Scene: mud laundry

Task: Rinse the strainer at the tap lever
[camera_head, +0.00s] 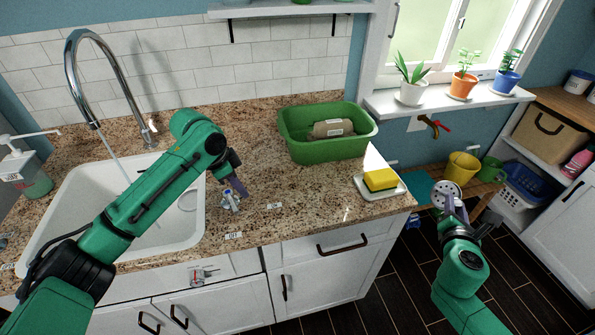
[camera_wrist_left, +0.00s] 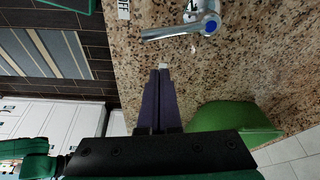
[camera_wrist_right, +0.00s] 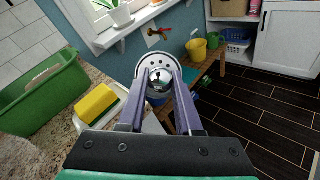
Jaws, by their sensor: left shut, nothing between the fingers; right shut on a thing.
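The strainer (camera_head: 446,190), a round pale disc with holes, is held in my right gripper (camera_head: 449,211) out past the counter's right end. The right wrist view shows the strainer (camera_wrist_right: 157,62) between the shut fingers. The tap lever (camera_head: 230,203), metal with a blue dot, stands on the counter right of the sink. My left gripper (camera_head: 237,186) is shut and empty beside it. In the left wrist view the lever (camera_wrist_left: 209,24) is apart from the fingertips (camera_wrist_left: 163,70). A thin stream of water (camera_head: 113,156) runs from the faucet (camera_head: 76,62) towards the white sink (camera_head: 195,222).
A green tub (camera_head: 325,153) with a brown item inside stands at the back of the counter. A yellow sponge (camera_head: 380,180) lies on a white dish (camera_head: 366,191) near the right end. An OFF label (camera_head: 233,236) is at the front edge. Potted plants line the windowsill (camera_head: 440,104).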

